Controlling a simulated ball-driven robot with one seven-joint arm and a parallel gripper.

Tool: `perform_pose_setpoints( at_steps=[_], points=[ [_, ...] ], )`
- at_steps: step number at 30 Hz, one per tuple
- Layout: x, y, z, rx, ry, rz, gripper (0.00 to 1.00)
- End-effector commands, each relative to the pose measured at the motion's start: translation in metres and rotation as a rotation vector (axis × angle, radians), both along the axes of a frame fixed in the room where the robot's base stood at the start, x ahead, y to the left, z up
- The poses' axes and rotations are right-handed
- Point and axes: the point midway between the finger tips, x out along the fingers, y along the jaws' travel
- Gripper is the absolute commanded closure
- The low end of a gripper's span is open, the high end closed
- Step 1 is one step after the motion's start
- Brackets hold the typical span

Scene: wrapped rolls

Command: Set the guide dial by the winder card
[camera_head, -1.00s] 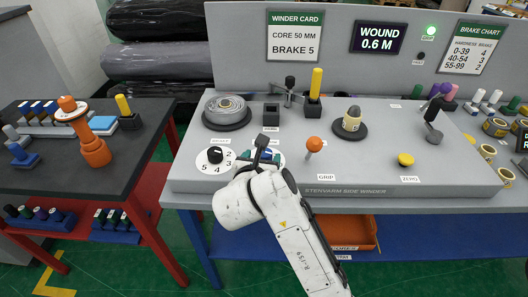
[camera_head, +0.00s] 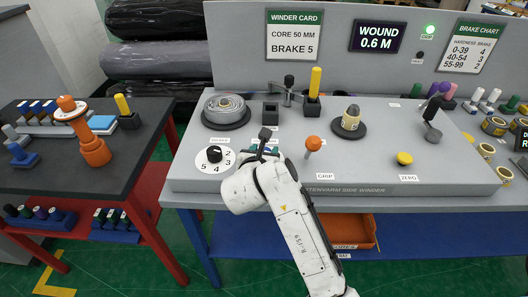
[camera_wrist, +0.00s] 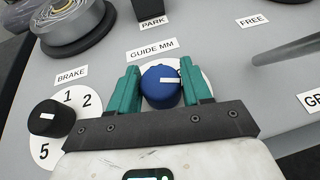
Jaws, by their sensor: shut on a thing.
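The guide dial (camera_wrist: 161,86) is a blue knob with a white mark on a pale disc, below a "GUIDE MM" label (camera_wrist: 152,49). My gripper (camera_wrist: 163,88) has its teal fingers on either side of the knob and is shut on it. The mark points roughly right in the wrist view; the dial's scale is hidden by my gripper. In the head view my wrist covers most of the dial. The winder card (camera_head: 294,41) reads "CORE 50 MM" and "BRAKE 5".
The black brake dial (camera_wrist: 52,119), with a numbered white disc, stands close left of my gripper. An orange-topped grip lever (camera_head: 313,144) and yellow zero button (camera_head: 404,159) are to the right. A metal roll (camera_head: 226,106) stands behind on the left.

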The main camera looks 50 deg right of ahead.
Motion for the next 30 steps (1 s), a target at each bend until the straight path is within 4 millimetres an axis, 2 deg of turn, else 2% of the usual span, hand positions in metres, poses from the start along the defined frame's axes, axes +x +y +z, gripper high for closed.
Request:
perform_pose_setpoints(
  at_steps=[1,6,17,30],
  points=[
    [-0.0001,0.0001,-0.0001,0.0,0.0,0.0,0.65],
    [-0.0001,0.0002,0.0,0.0,0.0,0.0,0.81],
    [0.0008,0.001,-0.0001,0.0,0.0,-0.057,0.82],
    [0.0029,0.0018,-0.0035,0.002,-0.003,-0.402,0.82]
  ],
)
